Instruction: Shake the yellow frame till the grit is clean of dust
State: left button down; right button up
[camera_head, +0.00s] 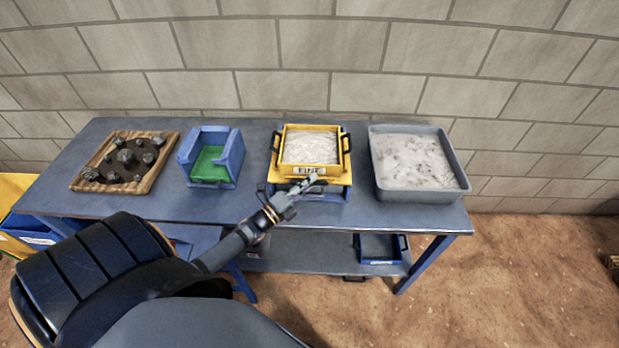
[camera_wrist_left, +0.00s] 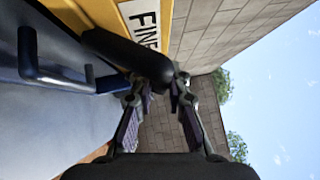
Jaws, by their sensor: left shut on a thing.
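The yellow frame (camera_head: 337,127) holds pale grit (camera_head: 311,150) and sits over a blue tray (camera_head: 335,192) on the table. I cannot tell whether frame and tray touch. My left gripper (camera_head: 308,183) is at the frame's front side, below its white label. In the left wrist view, the fingers of my left gripper (camera_wrist_left: 158,88) are shut on the frame's black handle (camera_wrist_left: 130,52). The yellow frame (camera_wrist_left: 95,12) shows behind the handle, with part of its label (camera_wrist_left: 145,22). My right gripper is out of view.
On the blue-grey table (camera_head: 262,190) stand a grey tub (camera_head: 452,168) of pale powder at right, a blue bin (camera_head: 232,152) with a green inside, and a wooden tray (camera_head: 165,158) of dark stones at left. Another blue tray (camera_head: 380,262) is on the lower shelf. A block wall stands behind.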

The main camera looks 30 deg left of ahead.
pick_arm(q)
jog(key=c, duration=1.6)
grip_release()
jog(key=shift+o, duration=0.2)
jog(key=v, duration=1.2)
